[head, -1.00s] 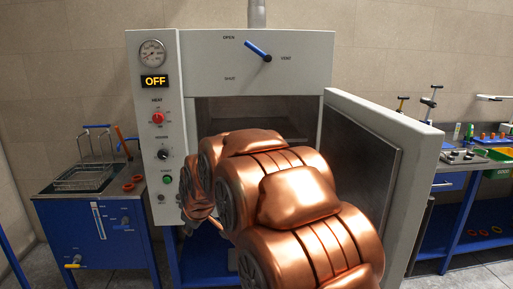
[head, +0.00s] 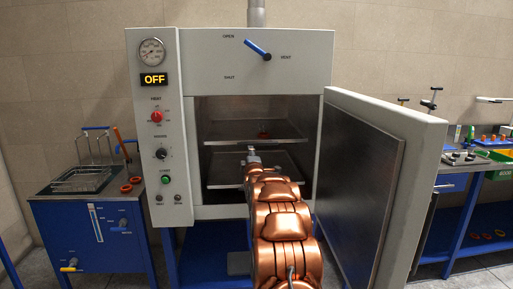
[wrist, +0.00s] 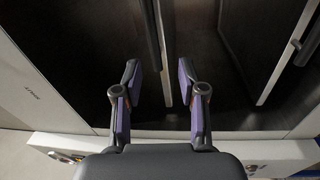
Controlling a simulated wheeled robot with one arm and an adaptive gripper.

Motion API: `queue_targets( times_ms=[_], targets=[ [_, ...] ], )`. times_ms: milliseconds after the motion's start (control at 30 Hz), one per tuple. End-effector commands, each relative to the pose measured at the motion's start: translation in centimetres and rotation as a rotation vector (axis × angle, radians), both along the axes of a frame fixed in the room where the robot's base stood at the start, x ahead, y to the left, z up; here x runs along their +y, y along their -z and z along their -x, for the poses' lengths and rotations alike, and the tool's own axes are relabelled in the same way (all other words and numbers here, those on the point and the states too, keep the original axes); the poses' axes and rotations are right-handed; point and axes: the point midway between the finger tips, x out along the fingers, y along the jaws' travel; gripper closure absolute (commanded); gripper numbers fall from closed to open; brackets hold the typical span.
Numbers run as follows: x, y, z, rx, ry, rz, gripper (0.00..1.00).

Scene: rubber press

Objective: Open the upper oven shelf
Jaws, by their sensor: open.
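The oven (head: 190,60) stands ahead with its door (head: 375,170) swung open to the right. Inside, the upper shelf (head: 225,131) is a flat grey plate with a small red object (head: 263,131) on it. A lower shelf (head: 225,172) sits below it. My gripper (head: 252,150) is at the oven mouth, close to the upper shelf's front edge. In the wrist view my gripper (wrist: 157,70) is open, its purple-padded fingers apart. A long grey edge runs between the fingertips; I cannot tell whether they touch it. My arm hides part of the lower shelf.
The control panel (head: 158,120) with an OFF display forms the oven's left side. A blue bench (head: 95,235) with a wire basket (head: 82,180) stands at left. A blue workbench (head: 475,205) stands at right behind the open door.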

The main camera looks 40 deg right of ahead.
Motion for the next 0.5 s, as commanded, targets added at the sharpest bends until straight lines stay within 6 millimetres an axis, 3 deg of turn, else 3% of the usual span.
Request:
queue_targets(
  times_ms=[33, 200, 500],
  targets=[
    [-1.3, 0.3, 0.3, -0.01, 0.016, 0.039, 0.59],
    [-3.4, 0.0, 0.9, -0.033, 0.045, 0.129, 0.59],
    [-4.4, -0.5, 0.3, -0.04, 0.053, 0.151, 0.59]
  ],
)
